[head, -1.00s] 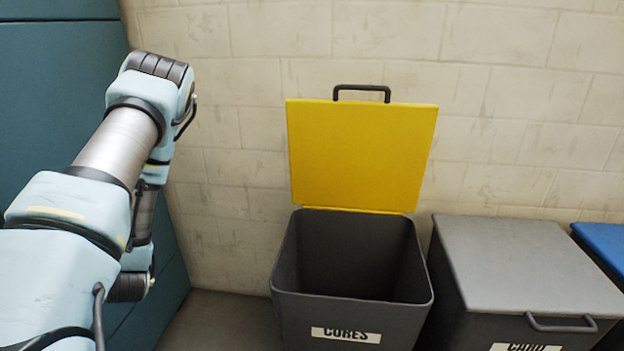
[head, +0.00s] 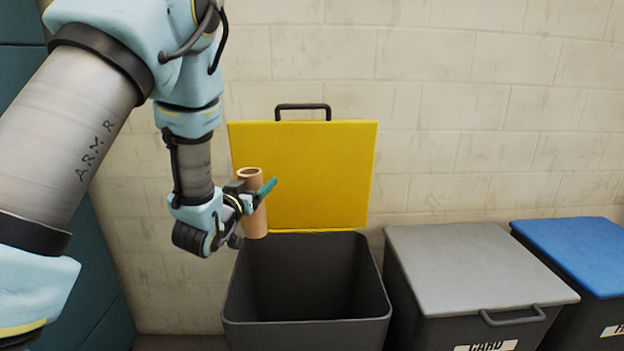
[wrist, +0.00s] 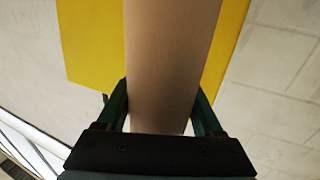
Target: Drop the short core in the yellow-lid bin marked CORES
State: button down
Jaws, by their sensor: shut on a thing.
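A short tan cardboard core (head: 252,202) stands roughly upright in my gripper (head: 262,195) in the head view. In the wrist view the core (wrist: 172,65) runs between the two green fingers of my gripper (wrist: 163,112), which are shut on it. The dark grey bin (head: 305,336) has its yellow lid (head: 320,175) raised against the wall. The lid (wrist: 88,45) also shows behind the core in the wrist view. In the head view the core appears above the bin's back left corner, clear of the rim. The CORES label is out of the head view.
A grey-lidded bin (head: 470,265), its label partly cut off, stands just right of the open bin. A blue-lidded bin (head: 575,250) stands further right. Both lids are shut. A pale block wall (head: 470,100) rises close behind, and a teal panel (head: 95,270) is at the left.

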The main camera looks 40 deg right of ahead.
jog(key=s+d+r+m+g+h, duration=0.2)
jog(key=s+d+r+m+g, duration=0.15)
jog(key=s+d, duration=0.6)
notch_tip(320, 180, down, 8)
jog(key=s+a+b, duration=0.1)
jog(key=b, duration=0.3)
jog(key=shift+s+a+g, duration=0.3)
jog(key=shift+a+g, duration=0.1)
jog(key=shift+g, duration=0.05)
grip_release()
jog(key=b+v, duration=0.1)
jog(key=v, duration=1)
